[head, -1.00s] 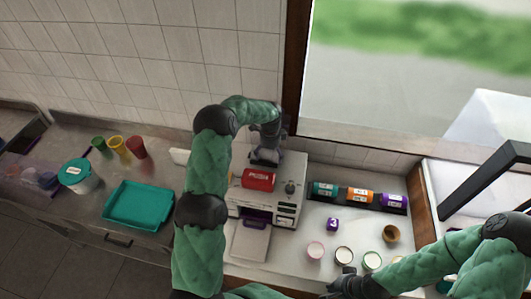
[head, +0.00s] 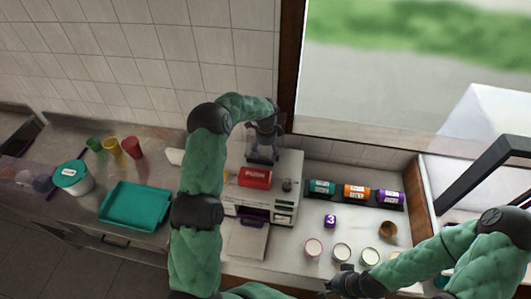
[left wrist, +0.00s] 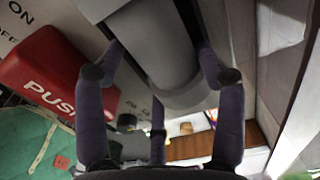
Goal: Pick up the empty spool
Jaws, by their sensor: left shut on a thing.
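My left gripper (head: 262,150) is above the back of the white machine (head: 285,185). In the left wrist view its fingers (left wrist: 160,75) are closed around a smooth grey cylinder (left wrist: 165,50), which appears to be the empty spool. In the head view the gripper mostly hides it, and I cannot tell whether it still touches the machine. My right gripper (head: 335,284) is low at the front of the counter, near the small round tubs. Its fingers are too small and dark to read.
A red PUSH block (head: 255,177) sits on the machine; it also shows in the left wrist view (left wrist: 50,75). Teal (head: 321,188), orange (head: 356,192) and purple (head: 389,197) rolls line the back right. A teal tray (head: 135,205) is left.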

